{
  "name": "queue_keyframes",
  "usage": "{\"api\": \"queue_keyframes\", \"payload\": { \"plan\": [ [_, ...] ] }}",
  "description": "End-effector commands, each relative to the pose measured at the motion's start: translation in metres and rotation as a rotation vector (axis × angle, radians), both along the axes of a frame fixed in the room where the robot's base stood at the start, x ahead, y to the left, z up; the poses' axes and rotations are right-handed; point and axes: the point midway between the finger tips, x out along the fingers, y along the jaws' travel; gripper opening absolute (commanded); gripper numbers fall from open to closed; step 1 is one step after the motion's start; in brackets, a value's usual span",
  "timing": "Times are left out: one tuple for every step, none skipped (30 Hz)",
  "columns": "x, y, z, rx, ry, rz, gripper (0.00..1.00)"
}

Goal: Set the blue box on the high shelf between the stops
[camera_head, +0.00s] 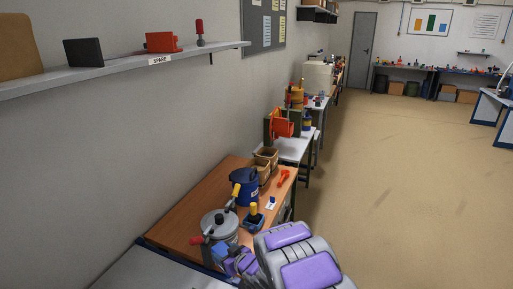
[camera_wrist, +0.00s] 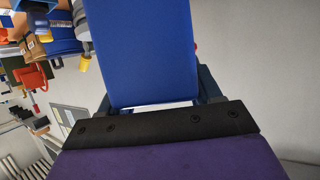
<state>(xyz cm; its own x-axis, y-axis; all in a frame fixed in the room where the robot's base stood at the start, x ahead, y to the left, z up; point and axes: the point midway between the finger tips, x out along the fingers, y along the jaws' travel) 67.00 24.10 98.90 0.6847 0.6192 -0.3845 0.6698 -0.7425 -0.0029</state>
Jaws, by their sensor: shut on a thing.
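The blue box (camera_wrist: 145,50) fills the upper middle of the wrist view. My gripper (camera_wrist: 157,104) is shut on its near end, with dark fingers at both sides. In the head view, my purple and grey arm is at the bottom, in front of the workbench, and the box cannot be made out clearly there. A light wall shelf (camera_head: 110,68) runs along the upper left, well above the bench, with a label reading SPARE on its edge. Whether this is the high shelf of the task is unclear, and I cannot identify the stops.
The wooden bench (camera_head: 185,212) holds a metal pot (camera_head: 219,224), a blue canister (camera_head: 244,187) and tools. Open floor (camera_head: 410,170) lies right.

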Motion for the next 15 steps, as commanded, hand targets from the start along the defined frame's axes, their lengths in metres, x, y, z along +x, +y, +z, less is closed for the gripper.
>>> {"api": "queue_keyframes", "payload": {
  "plan": [
    [0.006,-0.019,0.014,0.001,-0.007,-0.058,0.08],
    [0.008,-0.031,0.019,0.001,-0.007,-0.092,0.08],
    [0.01,-0.045,0.026,0.0,-0.005,-0.136,0.08],
    [0.011,-0.056,0.032,-0.001,-0.006,-0.169,0.08],
    [0.011,-0.067,0.038,-0.001,-0.006,-0.202,0.08],
    [0.012,-0.082,0.044,-0.001,-0.007,-0.246,0.08],
    [0.012,-0.093,0.05,0.0,-0.007,-0.28,0.08],
    [0.012,-0.104,0.056,0.0,-0.009,-0.313,0.08],
    [0.01,-0.119,0.063,0.0,-0.008,-0.356,0.08],
    [0.008,-0.13,0.067,0.0,-0.006,-0.389,0.08],
    [0.006,-0.141,0.072,-0.001,-0.007,-0.421,0.08],
    [0.004,-0.154,0.079,0.0,-0.01,-0.463,0.08],
    [0.002,-0.165,0.083,0.0,-0.01,-0.494,0.08],
    [-0.001,-0.174,0.086,0.0,-0.008,-0.523,0.08],
    [-0.006,-0.186,0.09,-0.001,-0.005,-0.559,0.08]
  ]
}}
